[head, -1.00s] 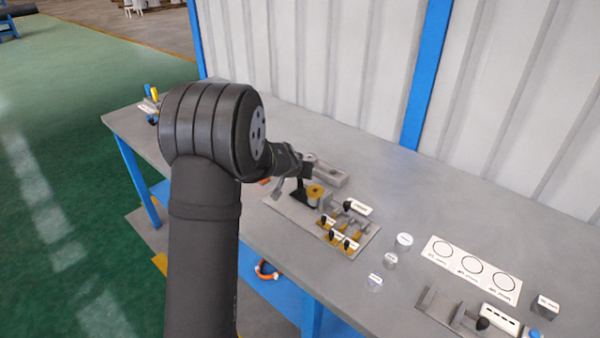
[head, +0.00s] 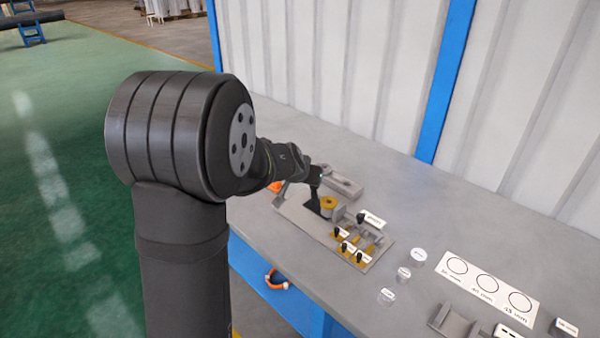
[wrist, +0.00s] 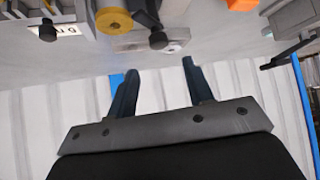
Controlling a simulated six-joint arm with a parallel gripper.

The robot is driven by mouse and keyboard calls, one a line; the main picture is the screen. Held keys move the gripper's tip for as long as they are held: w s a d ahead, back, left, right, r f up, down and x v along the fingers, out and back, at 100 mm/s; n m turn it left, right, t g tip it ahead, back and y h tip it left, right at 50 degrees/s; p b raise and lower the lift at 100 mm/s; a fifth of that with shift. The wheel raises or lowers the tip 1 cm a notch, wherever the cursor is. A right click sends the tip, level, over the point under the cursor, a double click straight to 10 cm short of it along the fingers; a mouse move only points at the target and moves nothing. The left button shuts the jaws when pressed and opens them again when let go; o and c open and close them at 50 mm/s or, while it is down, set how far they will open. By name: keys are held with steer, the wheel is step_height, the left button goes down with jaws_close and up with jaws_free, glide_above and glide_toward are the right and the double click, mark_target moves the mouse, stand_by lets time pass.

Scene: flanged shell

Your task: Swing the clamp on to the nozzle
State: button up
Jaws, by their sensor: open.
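A yellow, brass-like round part with a central hole (head: 328,202) sits on the grey fixture plate (head: 300,225); it also shows at the top of the wrist view (wrist: 113,20). It may be the nozzle. A black upright piece (head: 312,206) stands close beside it. I cannot tell for sure which part is the clamp. A black knob (wrist: 158,40) hangs in the wrist view beside the yellow part. My gripper (wrist: 158,65) is open, with nothing between its fingers. In the head view it is by the yellow part, largely hidden by my arm.
Several small black knobs with white labels (head: 345,247) stand on the plate's near right. A grey slotted block (head: 343,186) lies behind. The corrugated wall (head: 390,80) rises behind the table.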

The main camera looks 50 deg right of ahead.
steer(key=v, duration=0.8)
steer(key=s+f+m+y, duration=0.3)
steer(key=s+f+m, duration=0.2)
steer(key=f+m, duration=0.1)
steer(key=m+t, duration=0.9)
steer(key=m, duration=1.2)
glide_toward(314, 190)
steer(key=x, duration=0.3)
steer(key=r+x, duration=0.1)
steer(key=x, duration=0.3)
steer(key=d+x, duration=0.1)
steer(key=x, duration=0.2)
steer(key=shift+w+r, duration=0.3)
steer(key=shift+w, duration=0.2)
steer(key=shift+c, duration=0.5)
steer(key=c, duration=0.9)
